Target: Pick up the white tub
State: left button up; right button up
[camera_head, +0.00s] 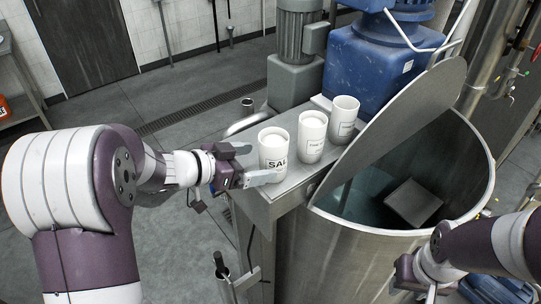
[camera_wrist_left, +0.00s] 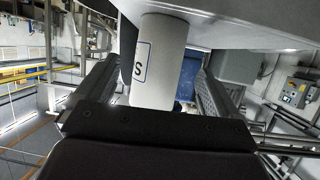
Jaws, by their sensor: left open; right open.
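Three white tubs stand upright in a row on a narrow metal ledge (camera_head: 262,207). The nearest white tub (camera_head: 273,158) has a label with dark letters starting "SA". The middle tub (camera_head: 311,137) and the far tub (camera_head: 343,119) have smaller labels. My left gripper (camera_head: 256,163) is open at the left side of the nearest tub. In the left wrist view, a white tub (camera_wrist_left: 161,60) with a blue-edged label and an "S" shows between the two spread fingers; contact cannot be told. My right gripper (camera_head: 412,277) is at the lower right, away from the tubs, partly cut off.
A large steel mixer vessel (camera_head: 335,255) stands right of the ledge, its tilted lid (camera_head: 400,110) rising close beside the tubs. A blue motor housing (camera_head: 370,65) and a grey motor (camera_head: 295,75) stand behind. Open floor lies to the left.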

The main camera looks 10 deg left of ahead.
aim_at(262, 160)
pick_arm(q)
jog(key=x, duration=0.1)
jog(key=p+x, duration=0.1)
jog(key=x, duration=0.3)
jog(key=shift+d+r+p, duration=0.2)
jog(key=shift+r+p, duration=0.1)
jog(key=shift+w+d+f, duration=0.2)
jog(key=shift+f, duration=0.05)
jog(key=shift+a, duration=0.15)
jog(key=shift+c, duration=0.6)
jog(key=c, duration=1.1)
jog(key=shift+w+r, duration=0.15)
jog(key=shift+r, duration=0.35)
jog(key=shift+c, duration=0.2)
notch_tip(262, 160, up, 3)
jog(key=shift+f+b, duration=0.1)
jog(key=shift+b, duration=0.25)
jog(key=s+d+r+b, duration=0.1)
jog(key=s+d+r, duration=0.2)
jog(key=d+r, duration=0.4)
jog(key=shift+s+d+r, duration=0.15)
jog(key=shift+s+d, duration=0.1)
jog(key=shift+d, duration=1.95)
